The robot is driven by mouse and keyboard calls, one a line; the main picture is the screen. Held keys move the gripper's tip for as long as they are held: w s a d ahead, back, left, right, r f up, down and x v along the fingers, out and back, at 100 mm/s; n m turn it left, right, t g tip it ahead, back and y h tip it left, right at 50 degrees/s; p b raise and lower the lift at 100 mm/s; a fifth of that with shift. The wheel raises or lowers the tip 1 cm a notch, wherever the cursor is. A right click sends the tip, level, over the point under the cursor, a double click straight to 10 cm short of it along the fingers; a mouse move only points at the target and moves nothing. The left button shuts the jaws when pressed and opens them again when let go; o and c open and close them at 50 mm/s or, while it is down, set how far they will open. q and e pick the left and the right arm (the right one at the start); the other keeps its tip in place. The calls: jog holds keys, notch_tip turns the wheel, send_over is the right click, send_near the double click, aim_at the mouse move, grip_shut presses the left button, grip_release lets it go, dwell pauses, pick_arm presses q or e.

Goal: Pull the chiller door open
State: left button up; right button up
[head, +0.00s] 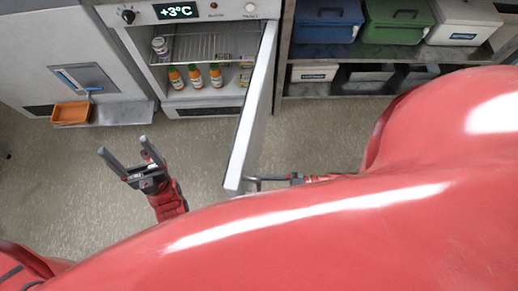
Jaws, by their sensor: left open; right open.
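The chiller (206,112) stands at the upper middle with a +3°C display. Its door (251,110) is swung wide open toward me, seen nearly edge-on to the right of the opening. My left gripper (124,146) is open and empty over the floor, left of the door and in front of the chiller. My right gripper (262,181) is at the outer side of the door near its free end. It is open; whether its fingers touch the door or a handle is too small to tell. My red body hides most of the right arm.
Several orange-capped bottles (195,77) and a jar (160,47) stand inside the chiller. A grey cabinet with an orange tray (71,113) is at left. A shelf with blue (327,22), green (397,22) and white bins (464,22) is at right. The floor between is clear.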

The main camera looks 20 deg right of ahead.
jog(key=b+v, duration=0.2)
jog(key=v, duration=1.4)
